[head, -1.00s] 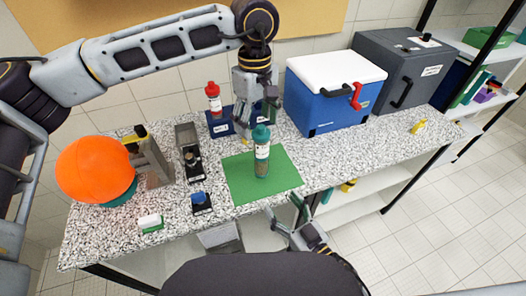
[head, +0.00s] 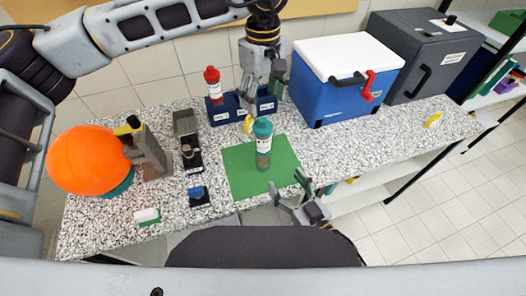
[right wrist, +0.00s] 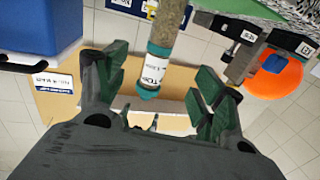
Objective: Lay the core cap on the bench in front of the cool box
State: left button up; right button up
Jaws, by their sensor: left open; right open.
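A clear core tube with brown filling (head: 263,158) stands upright on the green mat. A teal core cap (head: 263,127) is on its top end. In the right wrist view the cap (right wrist: 148,90) hangs lowest in the inverted picture, between the open fingers. My left gripper (head: 262,97) is open and empty above the blue racks, behind the tube. My right gripper (head: 289,185) is open at the bench's front edge, in front and to the right of the tube. The blue cool box (head: 345,90) with a white lid stands at the back of the bench.
Bare speckled bench (head: 345,145) lies in front of the cool box. A grey box (head: 415,60) stands right of it. A yellow item (head: 249,124) lies near the racks, another (head: 433,120) at the right.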

aim_at(267, 154)
jog(key=shift+w, duration=0.2)
jog(key=shift+x, duration=6.7)
jog(key=shift+a, duration=0.1)
